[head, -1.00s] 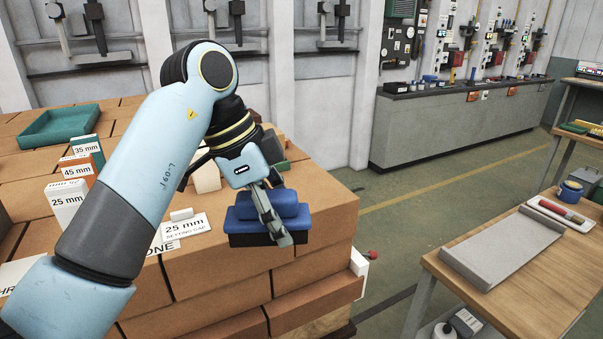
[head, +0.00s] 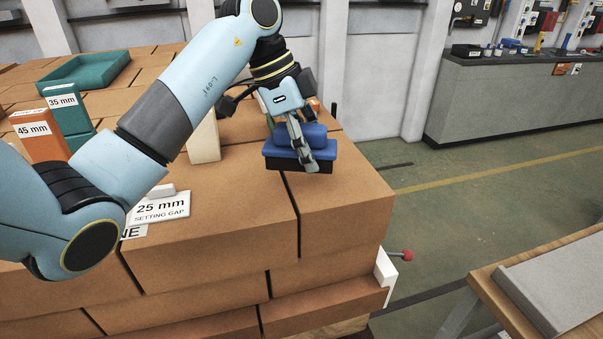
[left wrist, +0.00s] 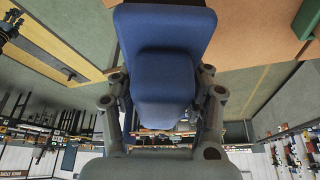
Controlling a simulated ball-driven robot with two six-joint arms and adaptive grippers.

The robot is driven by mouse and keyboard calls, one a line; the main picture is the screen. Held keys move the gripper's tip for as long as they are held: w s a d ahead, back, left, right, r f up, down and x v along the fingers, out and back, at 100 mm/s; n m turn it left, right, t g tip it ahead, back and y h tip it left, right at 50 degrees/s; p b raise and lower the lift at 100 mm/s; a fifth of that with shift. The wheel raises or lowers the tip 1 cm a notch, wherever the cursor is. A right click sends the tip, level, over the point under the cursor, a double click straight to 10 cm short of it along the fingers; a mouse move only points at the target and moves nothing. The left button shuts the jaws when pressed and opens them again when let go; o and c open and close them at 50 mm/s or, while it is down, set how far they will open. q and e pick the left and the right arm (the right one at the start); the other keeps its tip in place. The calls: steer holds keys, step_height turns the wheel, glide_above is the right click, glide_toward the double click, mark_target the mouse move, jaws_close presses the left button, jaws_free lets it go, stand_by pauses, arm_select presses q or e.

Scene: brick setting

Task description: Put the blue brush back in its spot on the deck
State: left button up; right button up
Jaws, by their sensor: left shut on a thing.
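The blue brush (head: 327,148) has a blue body and a dark underside. My left gripper (head: 304,148) is shut on it, with a finger showing across its near side in the head view. The brush is held over the right part of the brick deck (head: 345,205); I cannot tell whether its underside touches the bricks. In the left wrist view the brush (left wrist: 165,75) fills the middle, between the two fingers (left wrist: 163,100). No marked spot for the brush can be made out. My right gripper is not in view.
A "25 mm setting gap" card (head: 160,207) lies on the bricks. A cream block (head: 204,140), an orange 45 mm block (head: 40,135) and a teal 35 mm block (head: 66,112) stand left. A teal tray (head: 88,74) sits behind. A workbench (head: 500,300) stands right, across open floor.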

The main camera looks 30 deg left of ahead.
mark_target(308, 184)
arm_select(q)
steer(key=shift+w+a+f, duration=0.55)
steer(key=shift+w+a, duration=0.25)
steer(key=shift+w, duration=0.05)
steer(key=shift+s+a+f, duration=0.1)
steer(key=shift+a+f, duration=0.2)
steer(key=shift+a, duration=0.3)
steer(key=shift+s+f+p, duration=0.2)
steer(key=shift+f+p, duration=0.15)
steer(key=shift+p, duration=0.05)
steer(key=f, duration=0.3)
steer(key=shift+w+f+p, duration=0.2)
steer(key=shift+w+p, duration=0.1)
steer(key=shift+p, duration=0.1)
steer(key=shift+s, duration=0.2)
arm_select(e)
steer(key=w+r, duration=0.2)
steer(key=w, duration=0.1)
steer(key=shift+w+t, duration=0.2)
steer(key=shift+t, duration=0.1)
arm_select(q)
steer(key=shift+f, duration=0.15)
steer(key=o, duration=1.1)
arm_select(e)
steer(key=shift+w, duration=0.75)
